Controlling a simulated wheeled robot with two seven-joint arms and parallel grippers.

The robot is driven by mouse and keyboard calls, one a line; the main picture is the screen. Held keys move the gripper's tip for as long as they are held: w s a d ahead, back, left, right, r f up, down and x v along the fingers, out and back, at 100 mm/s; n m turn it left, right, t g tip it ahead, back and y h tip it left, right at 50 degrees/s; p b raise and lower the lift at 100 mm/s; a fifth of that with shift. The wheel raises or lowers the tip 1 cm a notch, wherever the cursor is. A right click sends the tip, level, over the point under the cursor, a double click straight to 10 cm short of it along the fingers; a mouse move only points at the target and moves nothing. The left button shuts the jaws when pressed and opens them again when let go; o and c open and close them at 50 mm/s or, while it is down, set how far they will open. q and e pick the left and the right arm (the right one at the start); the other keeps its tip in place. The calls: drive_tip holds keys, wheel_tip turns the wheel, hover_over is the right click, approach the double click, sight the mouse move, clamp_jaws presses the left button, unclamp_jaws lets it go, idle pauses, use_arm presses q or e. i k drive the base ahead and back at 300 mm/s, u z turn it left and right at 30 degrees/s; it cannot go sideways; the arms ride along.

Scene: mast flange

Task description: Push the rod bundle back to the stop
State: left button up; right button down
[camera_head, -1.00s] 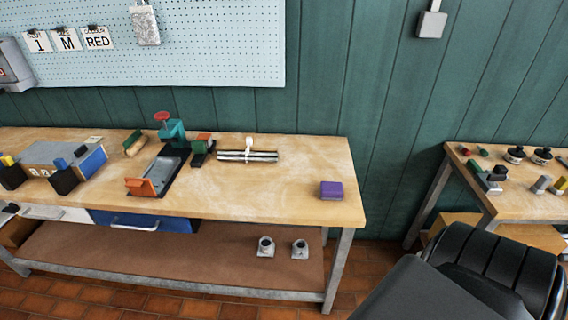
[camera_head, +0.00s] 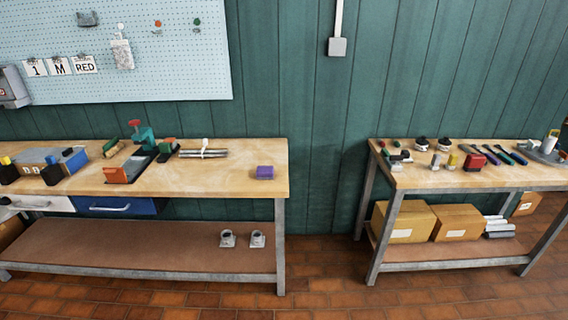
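A bundle of thin grey rods (camera_head: 203,153) lies flat on the left workbench (camera_head: 225,180), with a white tie or knob standing up at its middle. Its left end is close to a small green and red block on a dark base (camera_head: 168,150). A teal and red press-like device (camera_head: 143,137) stands just left of that on a dark tray with an orange block (camera_head: 124,172) at its front. I cannot tell which part is the stop. Neither of my grippers shows in this view.
A purple block (camera_head: 264,172) sits near the left bench's right end. A right workbench (camera_head: 440,181) holds several tools and small parts, with cardboard boxes (camera_head: 405,222) on its lower shelf. Open tiled floor (camera_head: 325,270) lies between the benches.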

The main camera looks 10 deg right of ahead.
sight(202, 154)
drive_tip(key=z, duration=0.65)
drive_tip(key=i, duration=1.05)
